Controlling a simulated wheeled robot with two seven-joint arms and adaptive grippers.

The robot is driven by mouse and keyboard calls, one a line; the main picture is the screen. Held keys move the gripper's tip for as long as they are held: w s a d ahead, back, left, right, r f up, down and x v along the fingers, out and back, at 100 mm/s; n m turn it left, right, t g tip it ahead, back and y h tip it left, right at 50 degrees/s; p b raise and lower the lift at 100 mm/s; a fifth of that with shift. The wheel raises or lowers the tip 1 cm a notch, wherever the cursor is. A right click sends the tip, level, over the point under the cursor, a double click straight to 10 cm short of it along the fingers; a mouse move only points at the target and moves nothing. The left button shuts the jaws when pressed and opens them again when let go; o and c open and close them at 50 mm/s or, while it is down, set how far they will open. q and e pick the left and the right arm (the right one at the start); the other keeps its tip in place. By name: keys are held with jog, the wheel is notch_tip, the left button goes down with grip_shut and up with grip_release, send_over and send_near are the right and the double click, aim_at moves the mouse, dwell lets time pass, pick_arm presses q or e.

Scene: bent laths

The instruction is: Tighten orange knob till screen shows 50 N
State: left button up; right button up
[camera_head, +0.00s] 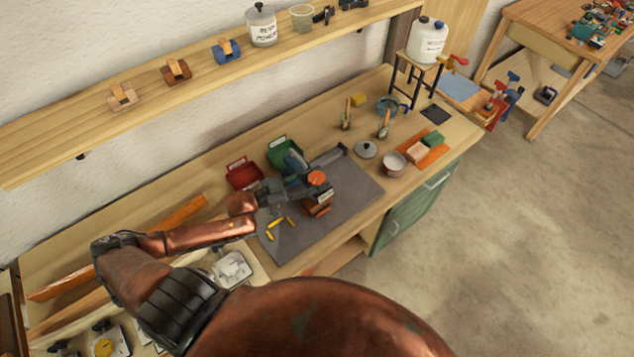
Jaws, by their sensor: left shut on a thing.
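The orange knob (317,178) is a round cap on a clamp-like device on the grey mat (345,208). A dark bar (328,157) of the device runs toward the back right. A small pale patch (326,195), perhaps the screen, sits just below the knob; no reading can be made out. My left gripper (303,187) reaches in from the left and is shut at the knob, its fingertips against the knob's left side. The fingers and device overlap, so the exact contact is hard to see. My right gripper is not in view.
Small yellow pieces (275,229) lie on the mat in front of my left wrist. A red bin (243,173) and a green bin (284,151) stand behind. A pot (393,165) and a lid (366,150) are to the right. My left arm covers the bench's front left.

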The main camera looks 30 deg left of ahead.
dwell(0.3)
pick_arm(q)
jog(key=o, duration=0.9)
jog(key=v, duration=1.2)
jog(key=shift+a, duration=0.15)
